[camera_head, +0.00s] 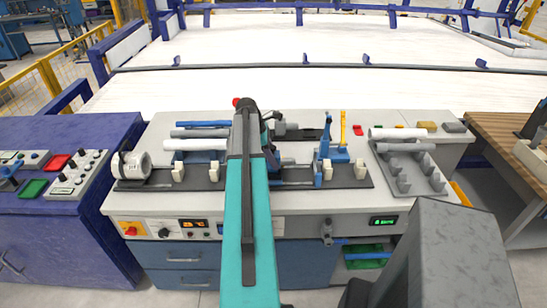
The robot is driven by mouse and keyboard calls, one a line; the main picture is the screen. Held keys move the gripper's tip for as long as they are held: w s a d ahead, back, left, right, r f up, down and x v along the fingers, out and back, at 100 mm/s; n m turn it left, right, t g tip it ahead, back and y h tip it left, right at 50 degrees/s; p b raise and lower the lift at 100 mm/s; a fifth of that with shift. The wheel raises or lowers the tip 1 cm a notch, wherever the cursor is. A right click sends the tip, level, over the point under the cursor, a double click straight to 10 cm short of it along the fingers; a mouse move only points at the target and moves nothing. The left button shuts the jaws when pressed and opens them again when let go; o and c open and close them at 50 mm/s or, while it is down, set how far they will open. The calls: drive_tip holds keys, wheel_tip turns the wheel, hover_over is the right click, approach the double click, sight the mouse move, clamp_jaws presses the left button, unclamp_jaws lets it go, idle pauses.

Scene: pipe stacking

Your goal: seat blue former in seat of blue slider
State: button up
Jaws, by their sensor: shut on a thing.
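The blue former (326,136) looks like a slim, slightly tilted upright blue piece right of my arm. My gripper (321,134), dark and reaching sideways to the right, is shut on it; the fingertips are small and hard to make out. The blue slider (340,156) is a low blue block on the dark rail, just right of and below the former. The former's lower end overlaps the slider's left side in the picture. I cannot tell whether they touch. The slider's seat is too small to make out.
A slim yellow upright piece (343,127) stands close behind the slider. Cream blocks (361,169) sit along the dark rail (295,185). A grey rack (412,172) with a white pipe (398,133) is to the right. My teal arm hides the rail's middle.

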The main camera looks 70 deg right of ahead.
drive_tip(key=shift+f, duration=0.75)
drive_tip(key=o, duration=1.5)
drive_tip(key=shift+f, duration=0.1)
drive_tip(key=shift+b+v, duration=1.1)
drive_tip(key=shift+v, duration=2.25)
drive_tip(key=shift+w+r, duration=0.15)
drive_tip(key=shift+r, duration=0.3)
